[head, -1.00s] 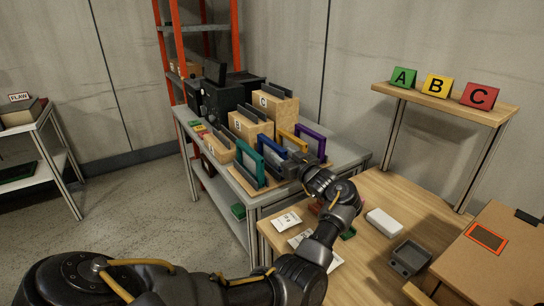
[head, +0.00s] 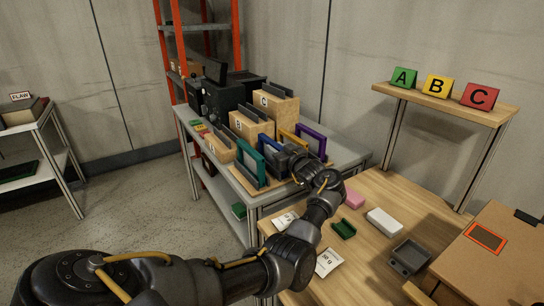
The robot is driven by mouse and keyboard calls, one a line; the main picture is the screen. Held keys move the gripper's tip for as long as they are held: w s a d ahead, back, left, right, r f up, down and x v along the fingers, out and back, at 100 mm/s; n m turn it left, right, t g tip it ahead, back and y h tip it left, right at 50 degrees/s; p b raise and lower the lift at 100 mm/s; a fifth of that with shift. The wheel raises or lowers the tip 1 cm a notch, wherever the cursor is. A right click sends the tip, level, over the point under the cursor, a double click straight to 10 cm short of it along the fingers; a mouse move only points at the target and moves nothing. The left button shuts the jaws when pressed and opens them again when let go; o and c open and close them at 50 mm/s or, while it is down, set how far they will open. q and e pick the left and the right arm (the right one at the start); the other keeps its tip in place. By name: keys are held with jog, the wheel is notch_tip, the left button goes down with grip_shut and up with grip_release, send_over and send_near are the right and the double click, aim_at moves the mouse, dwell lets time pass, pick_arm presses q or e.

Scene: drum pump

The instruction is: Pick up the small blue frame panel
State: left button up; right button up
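The small blue frame panel (head: 269,146) stands upright on a wooden base at the front of the grey table, between a teal frame (head: 247,161) and a yellow frame (head: 289,137). A purple frame (head: 312,140) stands to the right. My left gripper (head: 292,160) reaches in from the front right, right at the blue frame. The gripper and wrist hide much of the blue frame's right part. I cannot tell whether the fingers are open or shut, or whether they touch the frame. My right gripper is not in view.
Cardboard boxes lettered B (head: 250,127) and C (head: 275,104) stand behind the frames. The wooden table holds a green tray (head: 343,229), a pink block (head: 355,199), a white box (head: 384,222), a grey tray (head: 409,257) and paper labels. A shelf with A, B, C signs (head: 437,87) stands at right.

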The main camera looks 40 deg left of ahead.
pick_arm(q)
grip_shut()
jog(key=shift+r, duration=0.1)
notch_tip(320, 180, up, 9)
jog(key=shift+r, duration=0.45)
